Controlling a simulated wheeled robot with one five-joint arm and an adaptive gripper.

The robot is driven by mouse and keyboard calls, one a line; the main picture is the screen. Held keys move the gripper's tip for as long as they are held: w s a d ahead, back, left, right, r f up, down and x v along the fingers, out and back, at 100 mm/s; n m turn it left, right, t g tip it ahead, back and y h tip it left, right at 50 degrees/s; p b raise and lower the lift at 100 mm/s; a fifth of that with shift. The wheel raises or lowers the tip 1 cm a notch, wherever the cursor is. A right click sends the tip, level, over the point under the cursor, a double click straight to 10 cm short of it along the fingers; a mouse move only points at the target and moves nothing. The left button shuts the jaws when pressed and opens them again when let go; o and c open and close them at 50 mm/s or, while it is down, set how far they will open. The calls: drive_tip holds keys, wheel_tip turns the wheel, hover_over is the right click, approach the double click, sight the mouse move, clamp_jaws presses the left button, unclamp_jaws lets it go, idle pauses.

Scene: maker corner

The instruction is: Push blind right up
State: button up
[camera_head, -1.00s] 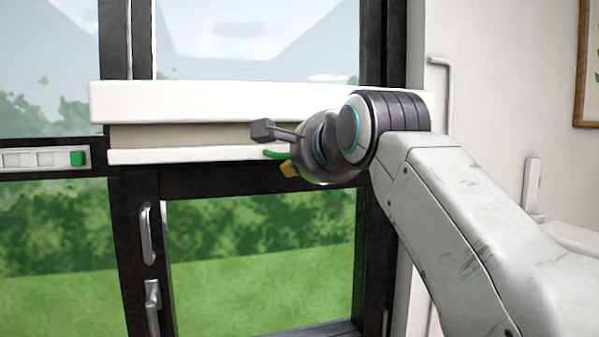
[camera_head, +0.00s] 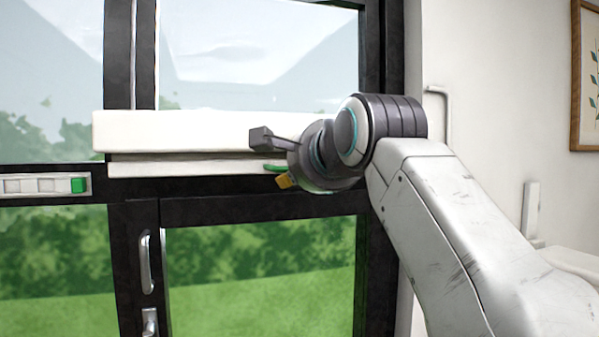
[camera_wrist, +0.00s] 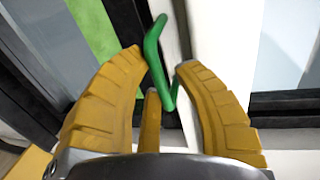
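My gripper (camera_head: 274,170) is at this handle, partly hidden behind my wrist in the head view. In the wrist view, my yellow fingers (camera_wrist: 162,62) are apart with the handle between their tips. I cannot tell whether they touch it.
A small panel with a green end (camera_head: 45,185) is on the dark frame at left. Window handles (camera_head: 146,262) are on the frame below the blind. A white wall with a picture (camera_head: 586,75) is at right.

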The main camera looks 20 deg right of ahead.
drive_tip(key=shift+o, duration=1.4)
drive_tip(key=shift+s+d+r, duration=0.1)
drive_tip(key=shift+r, duration=0.1)
drive_tip(key=shift+d+f, duration=0.1)
drive_tip(key=shift+d, duration=0.05)
drive_tip(key=shift+s, duration=0.15)
drive_tip(key=v, duration=1.2)
